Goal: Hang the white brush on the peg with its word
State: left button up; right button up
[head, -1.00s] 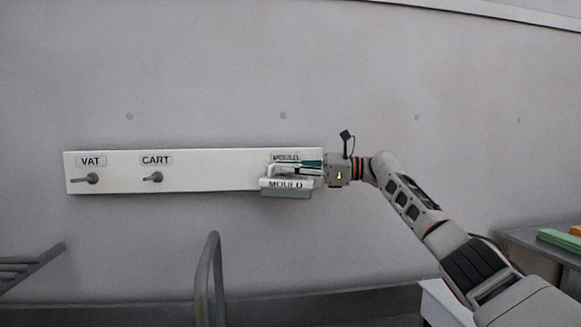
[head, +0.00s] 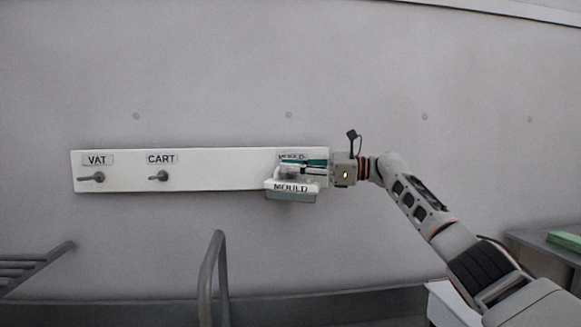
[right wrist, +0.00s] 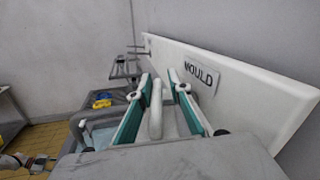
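The white brush (head: 292,187), with the word MOULD on its front and a grey-green underside, is at the right end of the white peg board (head: 215,172), just below the board's MOULD label (head: 292,156). My right gripper (head: 292,165) reaches in from the right in front of the label. In the right wrist view its green-padded fingers (right wrist: 160,95) stand apart on both sides of the white brush handle (right wrist: 155,112), with gaps visible. The MOULD peg is hidden, so I cannot tell how the brush sits on it. My left gripper is out of view.
The VAT peg (head: 92,177) and CART peg (head: 158,176) are bare at the left of the board. A grey rail (head: 213,275) rises below the board. A table with a green item (head: 563,240) stands at the right. The wall around the board is clear.

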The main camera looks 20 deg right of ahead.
jog(key=shift+w+f, duration=0.25)
jog(key=shift+f, duration=0.9)
jog(key=shift+s+a, duration=0.1)
jog(key=r+v, duration=0.2)
jog(key=v, duration=1)
